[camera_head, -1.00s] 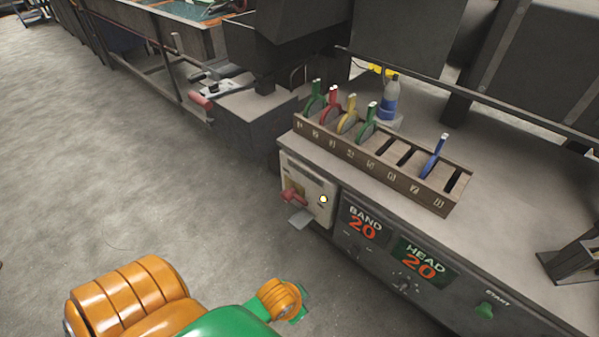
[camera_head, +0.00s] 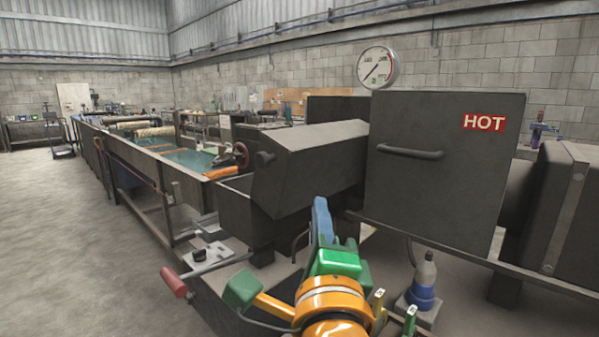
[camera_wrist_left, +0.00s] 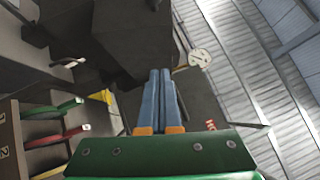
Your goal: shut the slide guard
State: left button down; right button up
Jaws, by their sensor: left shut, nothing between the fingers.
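A dark flat panel (camera_head: 445,190) with a bar handle (camera_head: 410,152) and a red HOT label stands upright at the right in the head view; it looks like the slide guard. A rail (camera_head: 450,248) runs along its lower edge. A dark angled hood (camera_head: 318,160) is left of it, with the near part of the panel beside the hood. My left gripper (camera_head: 321,218) is raised in front of the hood, left of the handle and apart from it in the picture. Its blue fingers (camera_wrist_left: 158,98) are together and empty in the left wrist view. My right gripper is out of view.
A pressure gauge (camera_head: 378,67) shows above the panel. A blue-banded bottle (camera_head: 424,285) stands on the bench below it. A red-handled lever (camera_head: 174,282) sticks out at lower left. A long water trough (camera_head: 190,170) runs back; open floor (camera_head: 60,220) lies left.

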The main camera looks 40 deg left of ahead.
aim_at(298, 155)
pick_arm(q)
jog(key=w+a+r+p, duration=0.1)
jog(key=a, duration=0.1)
jog(key=w+a+r, duration=0.1)
jog(key=w+a, duration=0.1)
jog(key=w+a+r+p, duration=0.1)
jog(key=w+a+r, duration=0.1)
jog(key=a, duration=0.1)
jog(key=shift+r+p, duration=0.1)
jog(key=shift+p, duration=0.2)
jog(key=shift+s+a+r, duration=0.2)
jog(key=shift+a, duration=0.15)
jog(key=shift+w+a+f, duration=0.1)
jog(key=shift+w, duration=0.1)
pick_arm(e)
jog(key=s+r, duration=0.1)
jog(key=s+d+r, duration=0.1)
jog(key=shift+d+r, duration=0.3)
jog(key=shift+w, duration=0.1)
